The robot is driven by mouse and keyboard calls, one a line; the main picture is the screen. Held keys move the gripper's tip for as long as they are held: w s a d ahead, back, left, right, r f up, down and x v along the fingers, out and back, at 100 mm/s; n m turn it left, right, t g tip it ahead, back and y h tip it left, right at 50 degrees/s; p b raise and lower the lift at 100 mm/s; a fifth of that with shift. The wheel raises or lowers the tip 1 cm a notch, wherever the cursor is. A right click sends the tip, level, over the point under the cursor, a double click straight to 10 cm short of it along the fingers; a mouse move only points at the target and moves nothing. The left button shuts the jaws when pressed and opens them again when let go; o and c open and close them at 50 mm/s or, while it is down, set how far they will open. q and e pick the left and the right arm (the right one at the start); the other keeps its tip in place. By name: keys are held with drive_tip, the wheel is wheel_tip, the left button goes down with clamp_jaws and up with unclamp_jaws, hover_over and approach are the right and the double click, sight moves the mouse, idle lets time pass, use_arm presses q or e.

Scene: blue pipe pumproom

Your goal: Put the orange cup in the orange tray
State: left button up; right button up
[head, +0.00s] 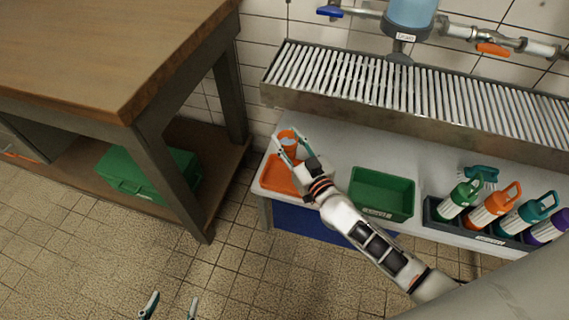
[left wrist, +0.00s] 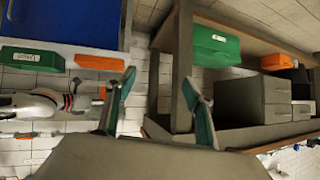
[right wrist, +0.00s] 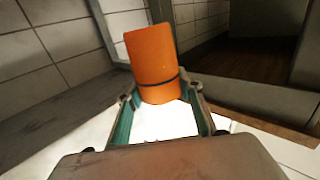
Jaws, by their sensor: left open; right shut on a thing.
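The orange cup (head: 288,139) is between the fingers of my right gripper (head: 290,146) at the left end of the white counter. In the right wrist view the cup (right wrist: 152,52), with a dark band, leans slightly, gripped near its lower end. The orange tray (head: 274,180) lies at the counter's left end, partly hidden by my right gripper and arm. In the head view the cup appears at the tray's back edge; I cannot tell its height above it. My left gripper (head: 171,307) is open and empty over the floor, far from both.
A green bin (head: 382,193) stands right of the orange tray. A dark holder (head: 470,233) with several coloured bottles is further right. A slatted metal rack (head: 400,90) runs behind the counter. A wooden table (head: 110,50) stands left, with a green box (head: 140,170) on its lower shelf.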

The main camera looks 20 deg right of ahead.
wheel_tip(320, 180, down, 13)
drive_tip(key=b, duration=0.7)
drive_tip(key=shift+s, duration=0.15)
drive_tip(key=shift+f, duration=0.3)
drive_tip(key=shift+w+r, duration=0.2)
drive_tip(key=shift+r, duration=0.25)
drive_tip(key=shift+f, duration=0.15)
drive_tip(key=o, duration=1.2)
use_arm(q)
drive_tip(key=w+d+r+n+t+h, duration=0.1)
drive_tip(key=w+d+r+n+h, duration=0.1)
drive_tip(key=d, duration=0.5)
drive_tip(key=shift+d+r+n, duration=0.25)
drive_tip(key=shift+r+n, duration=0.25)
drive_tip(key=shift+n, duration=0.1)
